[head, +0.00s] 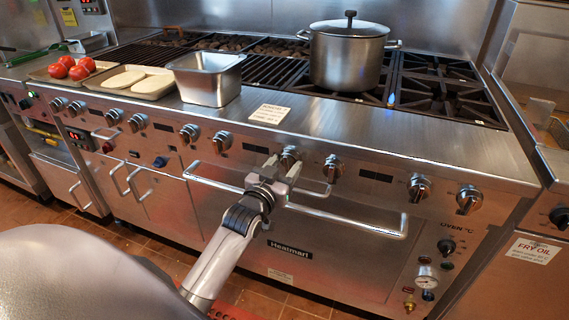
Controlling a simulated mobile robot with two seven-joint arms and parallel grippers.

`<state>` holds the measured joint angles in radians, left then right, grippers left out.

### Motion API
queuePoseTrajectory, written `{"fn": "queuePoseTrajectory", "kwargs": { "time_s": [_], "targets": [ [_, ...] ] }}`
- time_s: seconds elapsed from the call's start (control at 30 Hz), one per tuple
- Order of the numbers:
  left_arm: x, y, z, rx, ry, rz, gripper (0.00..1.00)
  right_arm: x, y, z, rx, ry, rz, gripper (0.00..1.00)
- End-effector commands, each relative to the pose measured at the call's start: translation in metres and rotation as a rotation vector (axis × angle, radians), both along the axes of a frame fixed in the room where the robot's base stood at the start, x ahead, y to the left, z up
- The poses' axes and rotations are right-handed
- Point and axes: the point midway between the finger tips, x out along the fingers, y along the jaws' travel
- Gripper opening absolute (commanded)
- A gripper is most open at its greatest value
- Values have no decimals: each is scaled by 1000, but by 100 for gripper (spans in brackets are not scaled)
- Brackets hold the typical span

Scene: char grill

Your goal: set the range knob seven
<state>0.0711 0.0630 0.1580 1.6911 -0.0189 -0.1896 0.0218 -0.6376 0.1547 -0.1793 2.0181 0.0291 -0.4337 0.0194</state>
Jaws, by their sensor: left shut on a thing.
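The range front (375,185) carries a row of silver knobs with black bezels. Range knob seven (290,153) sits right of the middle of the row, between the knob (222,141) on its left and the knob (332,168) on its right. My left gripper (281,167) reaches up from below and is shut on range knob seven. Its fingers cover the lower part of the knob, so the pointer's setting cannot be read. My right gripper is not in view.
A towel-bar oven handle (350,220) runs just below the gripper, close to my left wrist. A steel pot (347,55) stands on the burners. A metal pan (207,80) and trays with tomatoes (68,66) and pale slabs (138,82) sit on the ledge.

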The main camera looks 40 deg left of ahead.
Motion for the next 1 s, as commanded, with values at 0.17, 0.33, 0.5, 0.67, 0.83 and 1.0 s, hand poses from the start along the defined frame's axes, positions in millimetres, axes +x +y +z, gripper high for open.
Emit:
{"fn": "queuePoseTrajectory", "kwargs": {
  "time_s": [0.17,0.33,0.5,0.67,0.83,1.0],
  "targets": [
    [0,-1,2,-144,-32,0,20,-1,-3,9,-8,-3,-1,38],
    [0,-1,1,-285,-65,1,20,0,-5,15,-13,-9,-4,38],
    [0,-1,0,-413,-97,1,20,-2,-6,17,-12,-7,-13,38],
    [0,-2,-1,-506,-118,1,20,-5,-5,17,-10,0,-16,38],
    [0,-2,-1,-574,-137,1,20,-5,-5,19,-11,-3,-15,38],
    [0,-2,-1,-611,-145,0,20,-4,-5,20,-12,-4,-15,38]
  ]
}}
